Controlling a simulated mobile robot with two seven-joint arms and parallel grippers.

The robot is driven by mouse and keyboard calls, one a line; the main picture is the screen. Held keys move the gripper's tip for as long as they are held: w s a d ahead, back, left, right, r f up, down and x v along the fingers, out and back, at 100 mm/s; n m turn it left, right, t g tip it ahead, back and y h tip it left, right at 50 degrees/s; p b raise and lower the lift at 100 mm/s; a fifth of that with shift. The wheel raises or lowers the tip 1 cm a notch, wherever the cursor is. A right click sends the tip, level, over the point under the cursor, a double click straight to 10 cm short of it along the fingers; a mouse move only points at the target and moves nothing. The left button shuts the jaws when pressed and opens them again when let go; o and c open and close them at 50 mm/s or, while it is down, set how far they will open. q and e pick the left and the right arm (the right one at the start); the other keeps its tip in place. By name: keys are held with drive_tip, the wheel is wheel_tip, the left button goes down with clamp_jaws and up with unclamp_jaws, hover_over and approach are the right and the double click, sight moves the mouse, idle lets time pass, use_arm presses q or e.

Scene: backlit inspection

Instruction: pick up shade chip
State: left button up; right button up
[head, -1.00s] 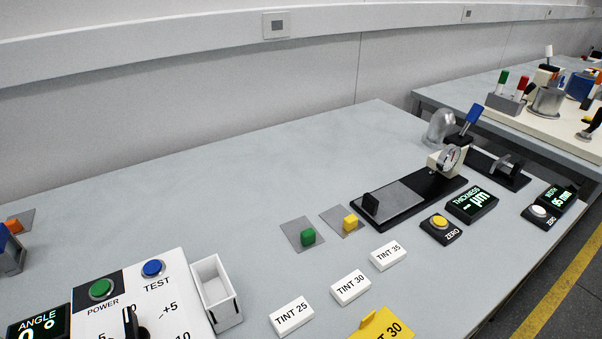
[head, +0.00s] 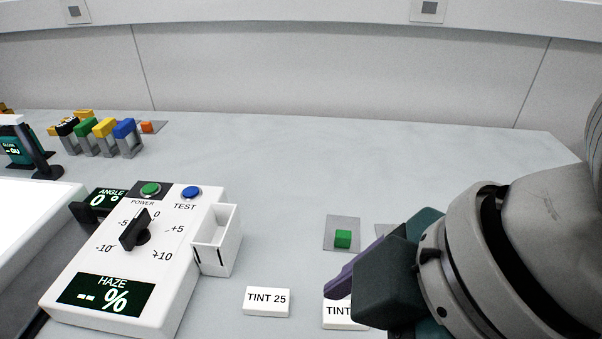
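A thin grey square chip with a green block (head: 343,239) lies flat on the bench at the centre right of the head view. A second grey square (head: 384,231) beside it is mostly hidden by my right arm. Another small dark square with an orange block (head: 147,127) lies far back on the left. My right gripper (head: 340,283) comes in from the right, its purple finger over the TINT label blocks, in front of the green-block chip and apart from it in the picture. I cannot see whether its fingers are apart. My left gripper is out of view.
The white haze meter (head: 180,262) with dial and buttons stands at left, an open white holder (head: 235,240) at its side. A TINT 25 block (head: 267,301) lies in front; another TINT block (head: 341,315) is partly covered. Coloured clamps (head: 104,128) stand back left. The bench's middle back is clear.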

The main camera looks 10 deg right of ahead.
drive_tip(key=w+a+f+n+b, duration=0.2)
drive_tip(key=n, duration=0.3)
drive_tip(key=n+g+h+b, duration=0.35)
drive_tip(key=n+b, duration=0.55)
drive_tip(key=n, duration=0.5)
hover_over(346, 314)
drive_tip(key=shift+t+h, duration=0.35)
drive_tip(key=f, duration=0.3)
drive_tip(key=w+f, duration=0.1)
drive_tip(key=f, duration=0.1)
drive_tip(key=shift+d, duration=0.4)
drive_tip(key=f, duration=0.5)
drive_tip(key=shift+s+a, duration=0.3)
drive_tip(key=c, duration=1.1)
drive_tip(key=shift+c, duration=0.9)
